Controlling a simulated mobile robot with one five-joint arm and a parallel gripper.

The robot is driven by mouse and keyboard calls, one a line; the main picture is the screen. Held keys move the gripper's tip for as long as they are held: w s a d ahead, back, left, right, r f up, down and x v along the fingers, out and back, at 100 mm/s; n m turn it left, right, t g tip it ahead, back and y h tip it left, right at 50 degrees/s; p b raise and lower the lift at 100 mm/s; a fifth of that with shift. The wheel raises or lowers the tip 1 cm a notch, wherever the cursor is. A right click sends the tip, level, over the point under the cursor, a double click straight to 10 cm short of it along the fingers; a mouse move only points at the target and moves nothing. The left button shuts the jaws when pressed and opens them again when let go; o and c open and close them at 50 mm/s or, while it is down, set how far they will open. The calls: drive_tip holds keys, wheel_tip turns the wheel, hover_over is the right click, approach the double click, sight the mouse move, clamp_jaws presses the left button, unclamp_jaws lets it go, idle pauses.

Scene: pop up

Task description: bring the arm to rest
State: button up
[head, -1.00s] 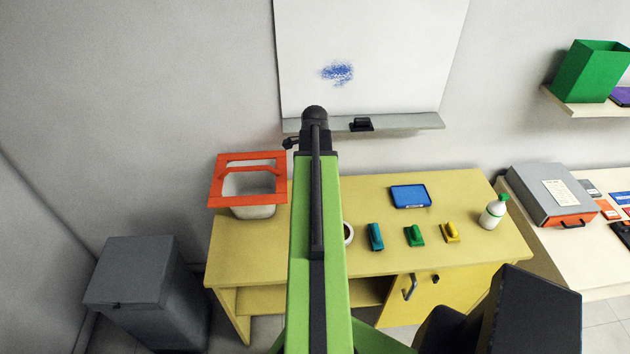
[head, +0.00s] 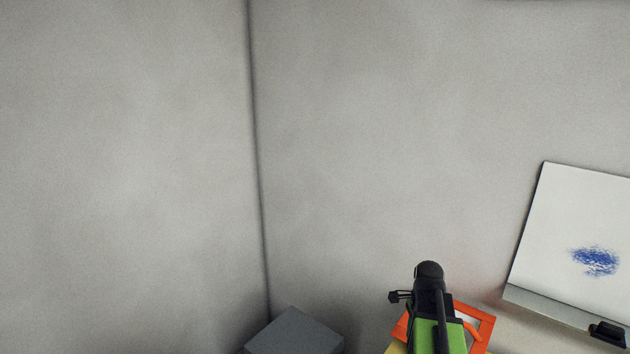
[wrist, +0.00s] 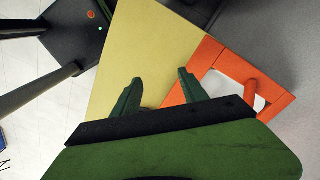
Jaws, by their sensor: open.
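My arm, green and black, shows at the bottom of the head view, in front of the orange-framed bin. In the wrist view the two dark green fingers of my gripper (wrist: 160,92) stand apart with nothing between them. They are above the yellow table (wrist: 150,50), close to its edge by the orange frame (wrist: 205,60). The fingertips cannot be made out in the head view.
The orange-framed bin (head: 483,320) is partly hidden behind my arm. A grey bin (head: 295,335) stands in the corner to the left. A whiteboard (head: 575,215) with a blue smudge (head: 594,261) and a black eraser (head: 607,333) on its ledge is at right. Bare walls fill the rest.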

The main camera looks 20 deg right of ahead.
drive_tip(key=w+a+f+n+b, duration=0.1)
drive_tip(key=a+f+n+b, duration=0.1)
drive_tip(key=a+n, duration=0.8)
drive_tip(key=w+a+f+n+b, duration=0.1)
drive_tip(key=a+n, duration=0.9)
drive_tip(key=a, duration=1)
drive_tip(key=shift+w+f+n+b, duration=0.4)
drive_tip(key=shift+f+b, duration=0.05)
drive_tip(key=shift+f, duration=0.5)
